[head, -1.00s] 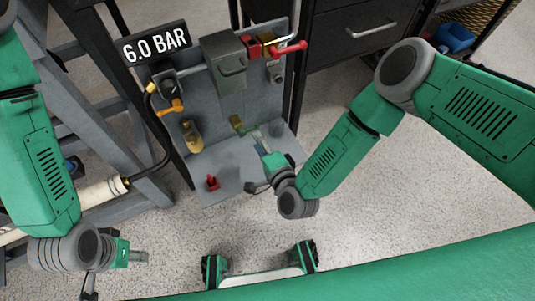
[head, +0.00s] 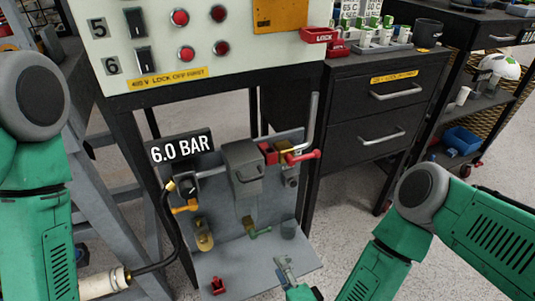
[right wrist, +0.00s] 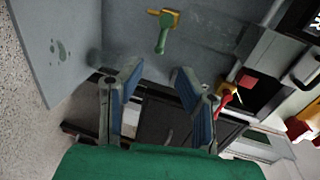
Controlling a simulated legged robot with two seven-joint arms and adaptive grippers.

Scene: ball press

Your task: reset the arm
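My right gripper (head: 284,264) is in the lower middle of the head view, in front of the grey press panel. In the right wrist view its two blue-padded fingers (right wrist: 160,88) stand wide apart with nothing between them. A green lever on a yellow valve body (head: 254,230) is beyond the fingertips, apart from them. The same green lever (right wrist: 162,38) shows above the gap in the right wrist view. My left arm comes down the left edge of the head view, and its gripper is out of the picture.
The grey panel (head: 268,258) carries a 6.0 BAR display (head: 181,147), a grey box (head: 243,168), a red-handled valve (head: 303,156) and a brass part (head: 203,235). A small red part (head: 217,286) is on its lower shelf. A drawer cabinet (head: 365,120) stands at right.

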